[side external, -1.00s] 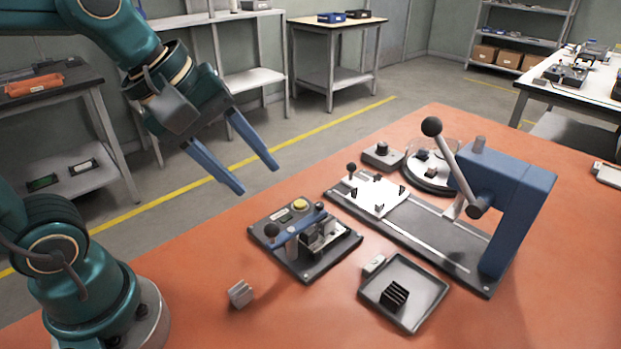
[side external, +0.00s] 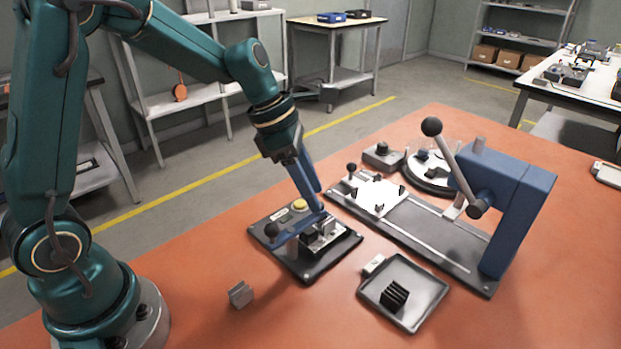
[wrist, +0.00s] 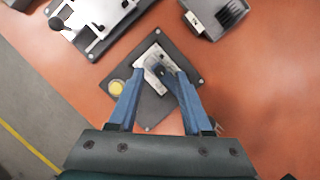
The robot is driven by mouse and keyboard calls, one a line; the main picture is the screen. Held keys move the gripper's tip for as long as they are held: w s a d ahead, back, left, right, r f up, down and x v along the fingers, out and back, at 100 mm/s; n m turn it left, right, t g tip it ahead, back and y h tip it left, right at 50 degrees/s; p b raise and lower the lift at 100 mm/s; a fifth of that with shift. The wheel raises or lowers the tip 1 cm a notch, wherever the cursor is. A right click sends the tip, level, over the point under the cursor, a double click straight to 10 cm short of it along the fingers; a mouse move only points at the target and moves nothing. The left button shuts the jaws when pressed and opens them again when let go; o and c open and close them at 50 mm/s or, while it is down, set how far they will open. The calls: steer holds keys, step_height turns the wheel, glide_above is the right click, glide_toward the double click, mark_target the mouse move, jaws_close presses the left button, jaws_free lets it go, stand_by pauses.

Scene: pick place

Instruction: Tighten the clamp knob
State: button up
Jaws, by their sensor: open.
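The clamp fixture is a dark base plate (side external: 343,248) with a yellow button (side external: 299,205), a blue bar (side external: 290,233) and metal blocks. A black ball knob (side external: 271,230) stands at the bar's near left end. My gripper (side external: 315,205) points down over the bar's far end, its fingers overlapping in this view. In the wrist view the gripper (wrist: 160,76) is open, with one finger on each side of a dark knob (wrist: 158,70) on the fixture. I cannot tell whether the fingers touch it. The plate (wrist: 150,110) shows between and below them.
A press with a blue frame (side external: 525,205) and a raised lever (side external: 450,155) stands right of the fixture. A grey tray (side external: 425,292) holds a black finned part (side external: 394,294). A small grey block (side external: 240,294) lies in front. The orange table (side external: 330,325) is clear at the front.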

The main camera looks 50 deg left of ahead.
steer(key=shift+x, duration=0.75)
